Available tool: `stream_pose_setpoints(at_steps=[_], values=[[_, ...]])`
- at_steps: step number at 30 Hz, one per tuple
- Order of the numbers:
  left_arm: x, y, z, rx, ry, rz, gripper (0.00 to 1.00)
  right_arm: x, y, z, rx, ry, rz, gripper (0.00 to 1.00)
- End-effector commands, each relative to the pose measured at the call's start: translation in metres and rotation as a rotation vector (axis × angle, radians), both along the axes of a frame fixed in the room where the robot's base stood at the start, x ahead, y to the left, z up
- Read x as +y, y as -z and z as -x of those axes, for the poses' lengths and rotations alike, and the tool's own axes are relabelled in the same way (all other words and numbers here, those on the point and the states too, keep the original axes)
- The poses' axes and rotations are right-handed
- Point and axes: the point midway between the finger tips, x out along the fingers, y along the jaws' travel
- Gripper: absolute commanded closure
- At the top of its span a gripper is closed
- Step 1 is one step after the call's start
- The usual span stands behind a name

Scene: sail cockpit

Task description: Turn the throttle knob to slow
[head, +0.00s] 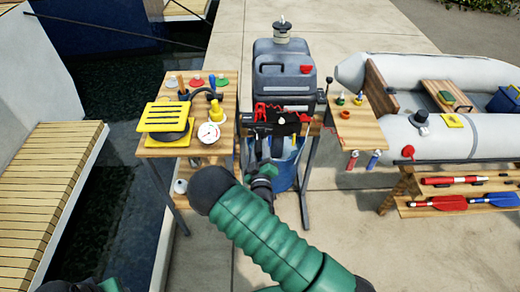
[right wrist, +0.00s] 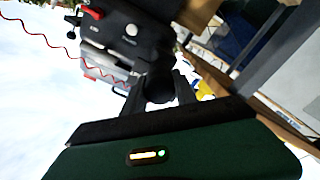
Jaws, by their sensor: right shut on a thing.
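The outboard motor (head: 284,75) stands grey and upright in the middle of the head view, with a red-and-black front. A dark rounded throttle knob (right wrist: 160,86) shows in the right wrist view at the end of a black handle. My right gripper (head: 263,152) reaches the front of the motor from below. In the right wrist view my right gripper (right wrist: 160,97) has one finger on each side of the knob and is shut on it. In the head view the gripper and arm mostly hide the knob. Its slow mark cannot be made out. My left gripper is not in view.
A wooden side table (head: 222,100) on the left carries a yellow slotted piece (head: 165,116) and a white gauge (head: 209,133). A small wooden table (head: 357,127) stands at right. A grey inflatable boat (head: 450,138) lies beyond it. A red coiled cord (right wrist: 40,37) hangs near the motor.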

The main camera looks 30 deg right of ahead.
Motion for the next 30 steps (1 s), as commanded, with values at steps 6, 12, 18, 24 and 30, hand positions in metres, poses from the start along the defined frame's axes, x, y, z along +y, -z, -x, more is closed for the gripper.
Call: stream_pose_setpoints(at_steps=[6, 12, 18, 24, 30], values=[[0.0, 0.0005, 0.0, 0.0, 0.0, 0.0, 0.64, 0.0007, 0.0014, -0.0006, 0.03, -0.001, 0.044, 1.0], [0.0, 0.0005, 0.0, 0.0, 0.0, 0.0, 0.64, 0.0004, 0.0012, -0.0005, 0.036, -0.001, 0.054, 1.0], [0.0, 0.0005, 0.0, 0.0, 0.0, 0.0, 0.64, 0.0004, 0.0013, -0.0005, 0.035, -0.001, 0.053, 1.0], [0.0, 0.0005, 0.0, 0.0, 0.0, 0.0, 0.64, 0.0002, 0.001, -0.0004, 0.035, 0.0, 0.054, 0.48], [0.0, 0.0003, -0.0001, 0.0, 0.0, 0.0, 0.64, 0.0, -0.0001, 0.0007, 0.034, 0.0, 0.054, 0.44]])
